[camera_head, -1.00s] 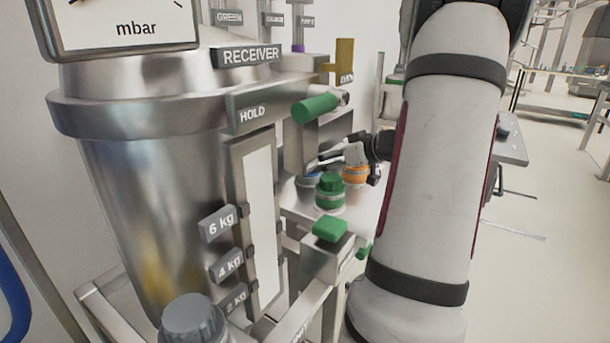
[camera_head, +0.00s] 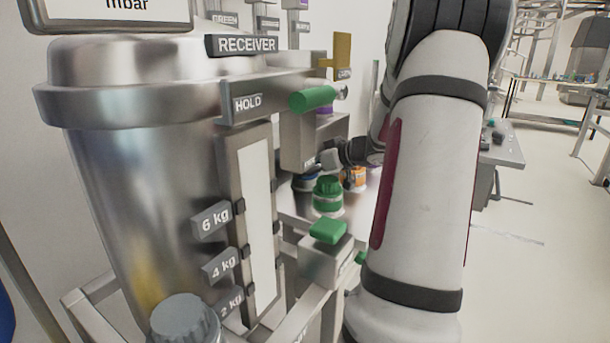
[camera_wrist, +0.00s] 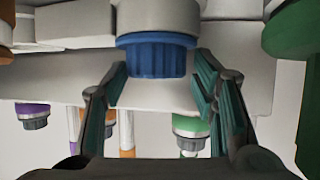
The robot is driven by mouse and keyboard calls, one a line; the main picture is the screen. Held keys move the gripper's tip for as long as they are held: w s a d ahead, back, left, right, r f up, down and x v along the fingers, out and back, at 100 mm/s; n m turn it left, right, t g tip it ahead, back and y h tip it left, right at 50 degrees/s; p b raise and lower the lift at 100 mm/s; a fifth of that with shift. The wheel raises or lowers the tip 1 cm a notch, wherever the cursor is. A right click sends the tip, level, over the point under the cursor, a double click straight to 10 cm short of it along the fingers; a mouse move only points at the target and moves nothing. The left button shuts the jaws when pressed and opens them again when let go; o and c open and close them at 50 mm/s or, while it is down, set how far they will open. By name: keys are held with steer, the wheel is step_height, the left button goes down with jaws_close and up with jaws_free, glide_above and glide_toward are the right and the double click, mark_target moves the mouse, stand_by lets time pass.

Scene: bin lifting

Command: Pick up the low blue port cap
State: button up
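The blue cap (camera_wrist: 155,57), ribbed and set on a pale round body, sits at the top middle of the wrist view. My gripper (camera_wrist: 160,84) is open, with one dark finger on each side of the cap and gaps showing between fingers and cap.
A green-capped jar (camera_head: 328,196) and an orange one (camera_head: 354,178) stand close by. The steel receiver vessel (camera_head: 140,190), a green handle (camera_head: 313,98) and a green knob (camera_head: 328,231) crowd the area. Purple (camera_wrist: 31,117) and green (camera_wrist: 191,128) caps show in the wrist view.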

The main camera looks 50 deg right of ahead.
mark_target(309, 166)
steer(key=shift+s+d, duration=0.1)
steer(key=shift+d, duration=0.05)
steer(key=c, duration=0.8)
step_height(309, 166, up, 12)
steer(key=p, duration=0.7)
steer(key=shift+f, duration=0.15)
steer(key=shift+r+p, duration=0.7)
steer(key=shift+p, duration=0.5)
steer(key=shift+r+p, duration=0.65)
steer(key=shift+p, duration=0.4)
steer(key=shift+r+p, duration=0.35)
steer(key=shift+p, duration=0.15)
steer(key=shift+r+p, duration=0.7)
steer(key=shift+p, duration=0.3)
